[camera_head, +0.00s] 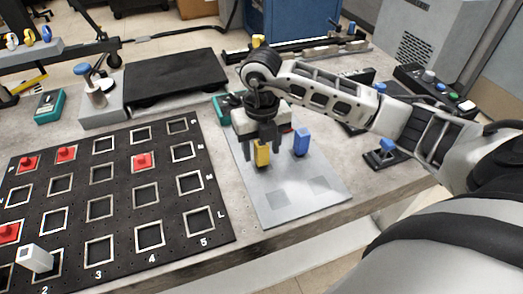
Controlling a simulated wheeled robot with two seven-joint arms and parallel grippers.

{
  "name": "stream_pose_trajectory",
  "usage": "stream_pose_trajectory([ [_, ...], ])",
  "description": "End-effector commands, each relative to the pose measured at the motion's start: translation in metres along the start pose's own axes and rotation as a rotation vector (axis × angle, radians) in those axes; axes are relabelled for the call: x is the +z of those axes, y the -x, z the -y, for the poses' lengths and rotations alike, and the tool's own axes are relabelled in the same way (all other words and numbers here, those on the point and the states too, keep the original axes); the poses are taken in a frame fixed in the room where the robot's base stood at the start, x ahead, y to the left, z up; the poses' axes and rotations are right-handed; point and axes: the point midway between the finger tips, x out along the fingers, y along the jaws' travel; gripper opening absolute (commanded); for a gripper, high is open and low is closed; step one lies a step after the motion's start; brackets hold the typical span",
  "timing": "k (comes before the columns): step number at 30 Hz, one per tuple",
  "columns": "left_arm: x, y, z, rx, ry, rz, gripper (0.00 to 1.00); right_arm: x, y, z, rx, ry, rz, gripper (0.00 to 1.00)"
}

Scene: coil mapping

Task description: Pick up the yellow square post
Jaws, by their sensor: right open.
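The yellow square post (262,155) stands upright on the grey plate (290,205) in the middle of the table. My right gripper (262,150) points down over it, with its fingers open on either side of the post's upper part. I cannot tell whether the fingers touch the post. The gripper hides the space behind the post. My left gripper is not in view.
A blue post (301,142) stands close to the right of the gripper. The black grid board (125,235) at left holds several red pieces and a white post (36,258). A black slab (175,78) lies behind. The plate's front part is clear.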

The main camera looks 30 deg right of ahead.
Motion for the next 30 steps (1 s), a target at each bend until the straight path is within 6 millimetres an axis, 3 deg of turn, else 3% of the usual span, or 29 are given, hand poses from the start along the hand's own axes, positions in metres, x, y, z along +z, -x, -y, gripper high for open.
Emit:
stream_pose_trajectory([
  [3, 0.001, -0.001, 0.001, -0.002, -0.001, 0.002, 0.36, -0.001, -0.009, 0.0, 0.0, 0.001, -0.001, 0.51],
  [10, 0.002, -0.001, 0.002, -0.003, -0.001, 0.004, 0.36, 0.0, -0.011, 0.0, 0.0, 0.001, 0.001, 0.51],
  [15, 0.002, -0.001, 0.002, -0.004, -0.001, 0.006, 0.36, 0.0, -0.01, 0.0, 0.0, 0.001, 0.001, 0.04],
  [16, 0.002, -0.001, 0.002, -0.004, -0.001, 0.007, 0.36, 0.0, -0.01, 0.0, 0.0, 0.001, 0.001, 0.0],
  [26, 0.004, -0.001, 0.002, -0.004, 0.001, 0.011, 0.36, 0.0, -0.008, 0.0, 0.0, 0.001, 0.002, 0.01],
  [30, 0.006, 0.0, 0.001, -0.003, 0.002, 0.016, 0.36, 0.001, 0.002, 0.0, 0.002, 0.0, 0.004, 0.01],
])
